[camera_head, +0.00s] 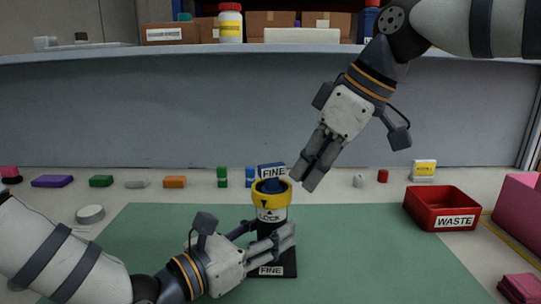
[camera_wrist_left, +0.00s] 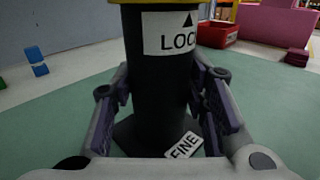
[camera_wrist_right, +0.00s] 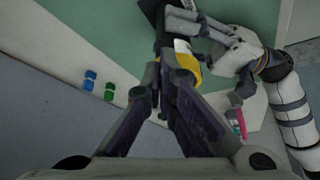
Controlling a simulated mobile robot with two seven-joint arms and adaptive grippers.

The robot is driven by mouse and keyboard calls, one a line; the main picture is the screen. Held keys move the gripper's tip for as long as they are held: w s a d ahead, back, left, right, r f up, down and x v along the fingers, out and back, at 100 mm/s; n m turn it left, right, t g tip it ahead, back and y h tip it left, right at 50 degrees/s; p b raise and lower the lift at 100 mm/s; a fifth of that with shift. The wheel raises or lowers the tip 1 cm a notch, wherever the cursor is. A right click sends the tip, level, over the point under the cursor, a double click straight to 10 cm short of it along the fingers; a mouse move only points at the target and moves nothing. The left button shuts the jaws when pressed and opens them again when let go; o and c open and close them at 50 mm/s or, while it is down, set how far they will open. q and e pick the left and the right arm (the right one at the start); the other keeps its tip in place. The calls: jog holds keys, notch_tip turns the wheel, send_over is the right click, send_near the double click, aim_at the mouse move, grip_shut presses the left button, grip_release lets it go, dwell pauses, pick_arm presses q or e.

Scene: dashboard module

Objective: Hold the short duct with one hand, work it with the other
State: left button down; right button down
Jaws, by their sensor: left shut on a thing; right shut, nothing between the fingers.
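The short duct (camera_head: 266,230) appears to be the upright black cylinder with a white LOCK label and arrow, standing on a dark base labelled FINE on the green mat. The cylinder (camera_wrist_left: 160,80) fills the middle of the left wrist view between the fingers. My right gripper (camera_head: 309,174) is shut and empty, tilted down, above and right of the collar. The right wrist view shows the collar (camera_wrist_right: 187,62) partly hidden behind its fingers.
A red WASTE bin (camera_head: 425,212) stands at the right of the green mat (camera_head: 370,250). Several small coloured blocks line the back by the grey wall. The mat is clear around the duct.

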pick_arm(q)
jog(key=shift+a, duration=0.15)
pick_arm(e)
jog(key=shift+r, duration=2.15)
jog(key=shift+s+a, duration=0.1)
notch_tip(320, 180, down, 6)
jog(key=s, duration=0.2)
jog(key=shift+s+a, duration=0.15)
jog(key=shift+a, duration=0.3)
jog(key=shift+w+a, duration=0.2)
jog(key=shift+a, duration=0.05)
